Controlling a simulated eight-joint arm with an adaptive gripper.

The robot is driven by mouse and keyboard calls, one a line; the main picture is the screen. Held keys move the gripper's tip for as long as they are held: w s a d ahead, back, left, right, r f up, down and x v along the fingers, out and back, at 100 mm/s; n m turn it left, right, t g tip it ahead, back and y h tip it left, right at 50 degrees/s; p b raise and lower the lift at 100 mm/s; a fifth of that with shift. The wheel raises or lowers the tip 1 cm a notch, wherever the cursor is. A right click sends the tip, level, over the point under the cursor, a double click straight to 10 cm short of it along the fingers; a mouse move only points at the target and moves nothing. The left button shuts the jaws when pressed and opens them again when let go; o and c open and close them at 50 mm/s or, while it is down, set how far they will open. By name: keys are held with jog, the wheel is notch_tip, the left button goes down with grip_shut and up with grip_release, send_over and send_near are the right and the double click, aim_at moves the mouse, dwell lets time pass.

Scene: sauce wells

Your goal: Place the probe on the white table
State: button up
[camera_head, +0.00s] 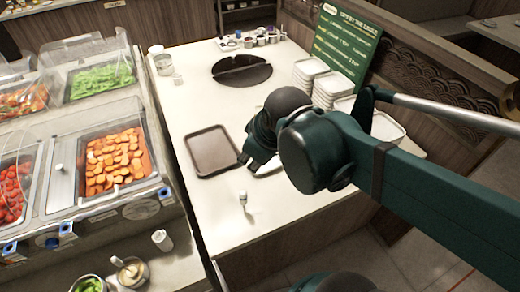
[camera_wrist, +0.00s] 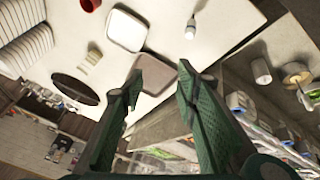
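The white table (camera_head: 240,222) fills the middle of the head view, and its top also shows in the wrist view (camera_wrist: 225,25). A small white upright item (camera_head: 243,197) stands near its front edge; it also shows in the wrist view (camera_wrist: 190,31). A white cylinder (camera_head: 162,240) stands on the serving counter at lower left, and in the wrist view (camera_wrist: 261,71) it has a dark tip. I cannot tell which of these two is the probe. My gripper (camera_head: 246,160) is above the table near the brown tray; in the wrist view (camera_wrist: 162,76) its fingers are apart and empty.
A brown tray (camera_head: 213,152) and a partly hidden white tray (camera_wrist: 126,29) lie on the table. Stacked white containers (camera_head: 310,68) and a green sign (camera_head: 345,40) stand behind my arm. The food bar's orange pan (camera_head: 117,160) and a ladle bowl (camera_head: 131,271) are at left.

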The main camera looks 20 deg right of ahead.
jog(key=r+m, duration=0.1)
jog(key=m, duration=0.1)
jog(key=r+m+t, duration=0.1)
jog(key=m, duration=0.1)
jog(key=s+d+m, duration=0.1)
jog(key=m, duration=0.1)
jog(key=shift+s+r+t, duration=0.1)
jog(key=shift+r+t, duration=0.3)
